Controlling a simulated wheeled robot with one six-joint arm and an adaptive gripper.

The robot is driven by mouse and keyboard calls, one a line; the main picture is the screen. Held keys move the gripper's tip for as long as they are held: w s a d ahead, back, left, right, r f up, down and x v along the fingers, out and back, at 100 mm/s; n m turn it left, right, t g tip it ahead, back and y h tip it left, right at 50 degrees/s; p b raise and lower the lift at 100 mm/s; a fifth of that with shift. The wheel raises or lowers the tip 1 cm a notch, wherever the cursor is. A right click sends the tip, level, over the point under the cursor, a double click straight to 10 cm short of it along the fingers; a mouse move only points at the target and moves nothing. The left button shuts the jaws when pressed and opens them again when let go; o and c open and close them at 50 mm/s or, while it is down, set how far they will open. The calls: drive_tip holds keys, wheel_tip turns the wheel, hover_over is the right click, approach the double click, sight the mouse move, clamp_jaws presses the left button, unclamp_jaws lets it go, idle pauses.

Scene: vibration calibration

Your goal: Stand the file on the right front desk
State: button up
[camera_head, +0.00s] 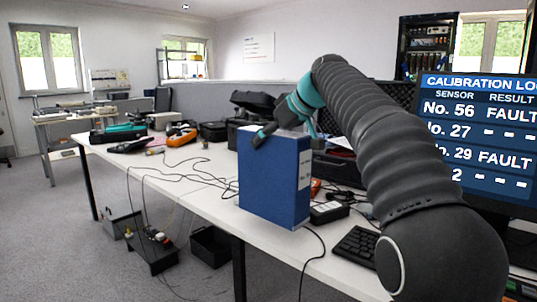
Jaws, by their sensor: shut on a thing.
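The file (267,180) is a blue upright box with a pale label on its right side. My gripper (262,134) reaches it from behind and above, with its teal and dark fingers at the file's top edge. It is shut on the file. The file looks upright in front of the white desk (345,266); I cannot tell whether its bottom touches the desk or hangs just above it. Part of the gripper is hidden behind the file.
A keyboard (357,248) and a handheld device (329,211) lie right of the file. A monitor (478,135) stands at the right, partly behind my arm. Cables cross the desk. Black cases (213,131) and an orange tool (182,135) lie farther back.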

sight(289, 134)
drive_tip(key=shift+f+b, duration=0.65)
drive_tip(key=shift+f, duration=1.4)
drive_tip(key=o, duration=1.8)
drive_tip(key=shift+r, duration=0.2)
drive_tip(key=p+v, duration=0.1)
drive_tip(key=v, duration=1)
drive_tip(key=shift+s+d+r, duration=0.15)
drive_tip(key=shift+d+r, duration=0.1)
drive_tip(key=shift+d, duration=0.05)
drive_tip(key=s+d+f+m+h, duration=0.2)
drive_tip(key=s+d+f+m, duration=0.1)
drive_tip(key=s+f, duration=0.7)
drive_tip(key=s+d+f+m+h, duration=0.3)
drive_tip(key=s+d+f+m, duration=0.1)
drive_tip(key=s+f, duration=0.7)
drive_tip(key=s+d+f+m+h, duration=0.2)
drive_tip(key=s+d+f, duration=0.3)
drive_tip(key=s+f, duration=0.6)
drive_tip(key=shift+s+d+f+m, duration=0.25)
drive_tip(key=shift+f+m, duration=0.1)
drive_tip(key=shift+m, duration=0.35)
